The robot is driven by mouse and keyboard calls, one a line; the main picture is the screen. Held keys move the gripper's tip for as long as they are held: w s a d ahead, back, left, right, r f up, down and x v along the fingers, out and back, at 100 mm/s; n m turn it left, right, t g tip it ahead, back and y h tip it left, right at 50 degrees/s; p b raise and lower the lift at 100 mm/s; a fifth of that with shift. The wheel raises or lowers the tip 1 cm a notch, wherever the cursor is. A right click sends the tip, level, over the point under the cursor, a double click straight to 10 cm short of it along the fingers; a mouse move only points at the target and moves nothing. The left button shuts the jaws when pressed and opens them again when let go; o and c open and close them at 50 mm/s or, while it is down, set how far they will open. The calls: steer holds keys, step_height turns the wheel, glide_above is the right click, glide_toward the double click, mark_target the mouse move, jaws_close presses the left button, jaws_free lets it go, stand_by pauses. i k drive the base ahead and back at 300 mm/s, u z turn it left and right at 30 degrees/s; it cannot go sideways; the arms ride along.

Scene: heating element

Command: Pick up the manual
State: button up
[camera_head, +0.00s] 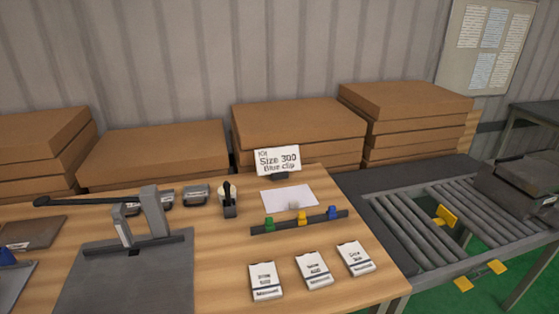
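Three white manuals lie apart from each other near the front right of the wooden table. The left manual (265,281) seems to read Size 500, and the middle manual (314,270) Size 400. The right manual (355,258) seems to read Size 300; the small print is blurred. A white sign (277,160) behind them reads Size 300, Blue clip. My gripper is not in view.
A dark strip (268,228) with green, yellow and blue clips lies behind the manuals. A grey fixture (122,275) with upright posts stands left. A roller conveyor (400,232) with yellow parts is right. Cardboard boxes (300,122) line the back.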

mark_target(359, 263)
steer(key=u, duration=0.5)
steer(key=k, duration=1.1)
steer(key=z, duration=0.6)
steer(key=i, duration=1)
steer(key=u, duration=0.1)
